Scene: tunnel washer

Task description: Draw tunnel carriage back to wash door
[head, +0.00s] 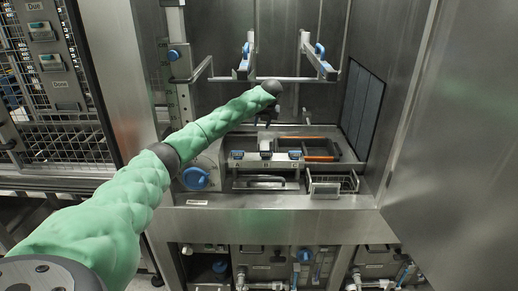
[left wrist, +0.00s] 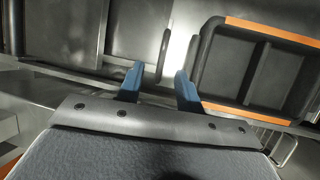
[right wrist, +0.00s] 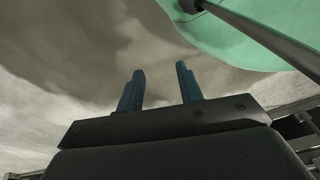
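The steel washer chamber (head: 275,35) stands open in front of me. A metal crossbar frame (head: 265,79) with two blue-knobbed uprights spans it. Below is a low tray (head: 341,146) with orange-edged compartments, also in the left wrist view (left wrist: 262,32). I cannot tell for certain which part is the tunnel carriage. My left gripper (head: 267,121) hangs over the tray area, below the crossbar. Its blue fingers (left wrist: 158,84) stand apart, pointing at a gap between dark upright parts, with nothing clearly held. My right gripper (right wrist: 160,88) is open and empty, outside the head view.
A front panel (head: 265,165) with blue parts and lettering sits before the tray, beside a small wire basket (head: 333,184). A blue round knob (head: 195,178) is at left. A wire-mesh rack (head: 65,145) stands far left. A large steel door panel (head: 450,130) fills the right.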

